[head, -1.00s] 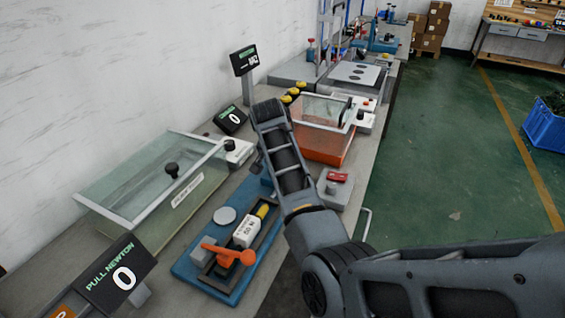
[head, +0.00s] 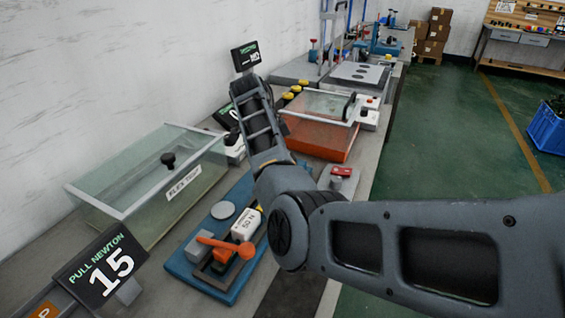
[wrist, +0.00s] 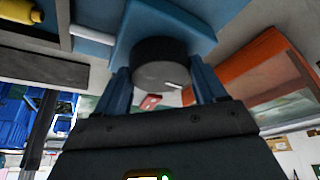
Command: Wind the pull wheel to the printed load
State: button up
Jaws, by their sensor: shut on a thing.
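The pull wheel (wrist: 160,62) is a dark round knob with a white mark on its face, set on a blue block (wrist: 190,30) in the wrist view. My gripper (wrist: 163,82) is shut on it, one blue finger on each side. In the head view my arm hides the wheel and gripper. The pull newton display (head: 105,268) reads 15. The white printed label (head: 246,224) reads 50 N and lies on the blue fixture (head: 190,262). An orange lever (head: 222,243) stands at the fixture's near end.
A glass flex tank (head: 150,190) stands left of the fixture. An orange glass-topped box (head: 320,140) stands beyond it. A small grey block with a red part (head: 341,172) is at the bench's right edge. Green floor (head: 440,150) is open on the right.

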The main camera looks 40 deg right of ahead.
jog(key=m+b, duration=0.1)
jog(key=m, duration=0.1)
jog(key=m+g+y+b, duration=0.1)
jog(key=m+b, duration=0.1)
jog(key=shift+w+d+f+m, duration=0.15)
jog(key=shift+m, duration=0.15)
jog(key=shift+m+g+y+b, duration=0.3)
jog(key=shift+m+y+b, duration=0.3)
jog(key=shift+m, duration=0.6)
jog(key=shift+m+y, duration=0.4)
jog(key=shift+m, duration=0.7)
jog(key=shift+g, duration=0.3)
jog(key=o, duration=1)
jog(key=shift+r, duration=0.2)
jog(key=p+v, duration=0.1)
jog(key=v, duration=0.6)
jog(key=shift+w+d+r, duration=0.1)
jog(key=shift+r, duration=0.2)
